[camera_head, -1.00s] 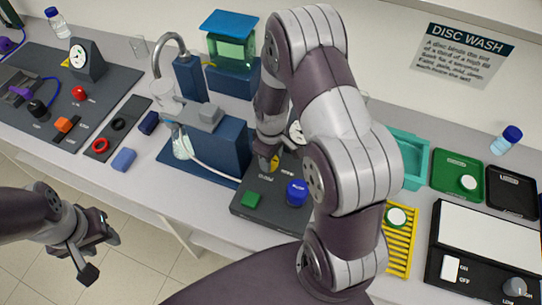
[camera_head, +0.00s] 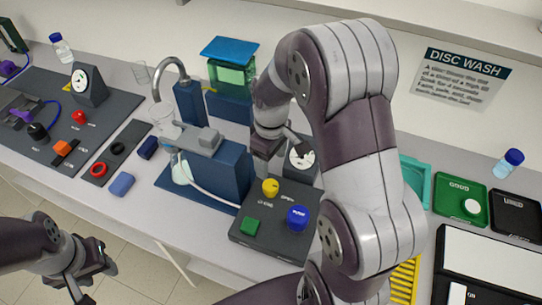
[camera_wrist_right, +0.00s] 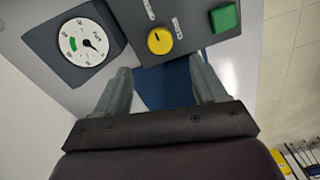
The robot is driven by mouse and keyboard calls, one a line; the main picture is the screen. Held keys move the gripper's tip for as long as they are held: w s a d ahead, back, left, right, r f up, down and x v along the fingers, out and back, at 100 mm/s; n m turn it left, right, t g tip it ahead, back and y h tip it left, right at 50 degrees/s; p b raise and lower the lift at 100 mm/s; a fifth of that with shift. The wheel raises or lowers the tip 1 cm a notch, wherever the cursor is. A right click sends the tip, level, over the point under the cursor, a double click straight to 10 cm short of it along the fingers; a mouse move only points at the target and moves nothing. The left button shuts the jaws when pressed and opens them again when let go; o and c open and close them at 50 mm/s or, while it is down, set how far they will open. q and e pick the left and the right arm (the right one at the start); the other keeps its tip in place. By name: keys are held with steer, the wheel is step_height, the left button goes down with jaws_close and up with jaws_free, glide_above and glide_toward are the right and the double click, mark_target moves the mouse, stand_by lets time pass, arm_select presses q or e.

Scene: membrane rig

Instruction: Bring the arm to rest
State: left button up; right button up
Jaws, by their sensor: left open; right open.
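My right arm crosses the middle of the head view. Its gripper (camera_head: 265,158) is above the dark control box (camera_head: 262,238), behind the yellow knob (camera_head: 270,187). In the right wrist view my right gripper (camera_wrist_right: 160,78) is open and empty, its fingers spread either side of a blue surface. The yellow knob (camera_wrist_right: 159,41) and green button (camera_wrist_right: 224,17) lie beyond the fingers, apart from them. A round gauge (camera_wrist_right: 84,42) is at upper left there. My left gripper (camera_head: 88,275) hangs open and empty at the lower left, in front of the bench edge.
A blue rig (camera_head: 215,165) with a tap stands left of the control box. The blue knob (camera_head: 298,217) and gauge (camera_head: 301,157) are close to my right arm. Right of it are a teal tray (camera_head: 414,178), green tray (camera_head: 459,204) and white-topped plate (camera_head: 490,258).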

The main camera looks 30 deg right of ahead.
steer(key=shift+w+r, duration=0.1)
steer(key=shift+r, duration=1)
